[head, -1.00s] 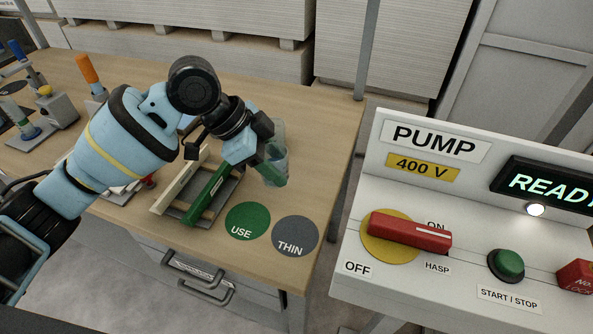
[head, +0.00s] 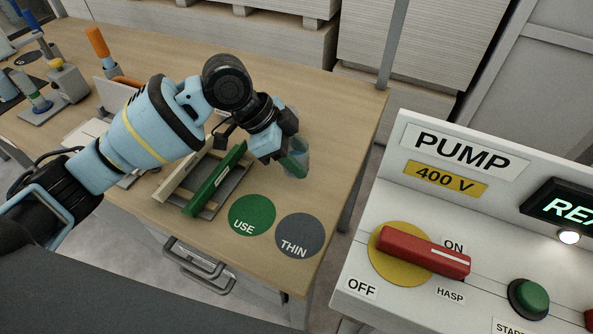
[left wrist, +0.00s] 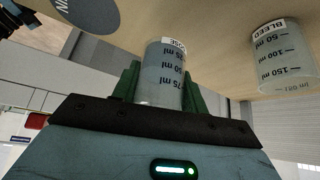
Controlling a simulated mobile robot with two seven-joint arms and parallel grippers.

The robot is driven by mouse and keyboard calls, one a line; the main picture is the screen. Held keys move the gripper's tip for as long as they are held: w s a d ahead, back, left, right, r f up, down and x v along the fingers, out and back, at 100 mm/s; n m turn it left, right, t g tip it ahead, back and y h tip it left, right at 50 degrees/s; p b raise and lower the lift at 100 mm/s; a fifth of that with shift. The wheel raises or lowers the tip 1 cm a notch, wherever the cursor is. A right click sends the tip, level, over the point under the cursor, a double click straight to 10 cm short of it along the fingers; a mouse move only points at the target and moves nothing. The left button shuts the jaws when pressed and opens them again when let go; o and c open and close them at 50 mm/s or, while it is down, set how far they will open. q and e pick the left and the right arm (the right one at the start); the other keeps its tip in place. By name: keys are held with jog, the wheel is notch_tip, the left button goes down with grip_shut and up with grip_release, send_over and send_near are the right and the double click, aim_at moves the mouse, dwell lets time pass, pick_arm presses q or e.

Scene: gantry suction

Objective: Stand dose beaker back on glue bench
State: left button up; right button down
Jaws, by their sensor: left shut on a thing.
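My left gripper (head: 287,163) is over the bench near its right edge. Its green fingers are shut on a clear beaker (head: 301,153), seen partly behind the fingers in the head view. In the left wrist view the dose beaker (left wrist: 165,70) sits between the green fingers, with a label and ml marks. The glue bench (head: 335,130) is wood-topped; its surface also shows in the left wrist view (left wrist: 215,25). I cannot tell whether the held beaker touches it. My right gripper is not in view.
A second beaker, labelled BLEED (left wrist: 283,60), is beside the held one. The green USE disc (head: 252,215) and grey THIN disc (head: 299,235) lie at the front. A rack with a green bar (head: 215,180) is left of them. The pump panel (head: 465,150) stands right.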

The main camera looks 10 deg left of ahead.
pick_arm(q)
jog(key=shift+f, duration=2.45)
jog(key=shift+f, duration=0.15)
jog(key=o, duration=1.1)
jog(key=v, duration=1.2)
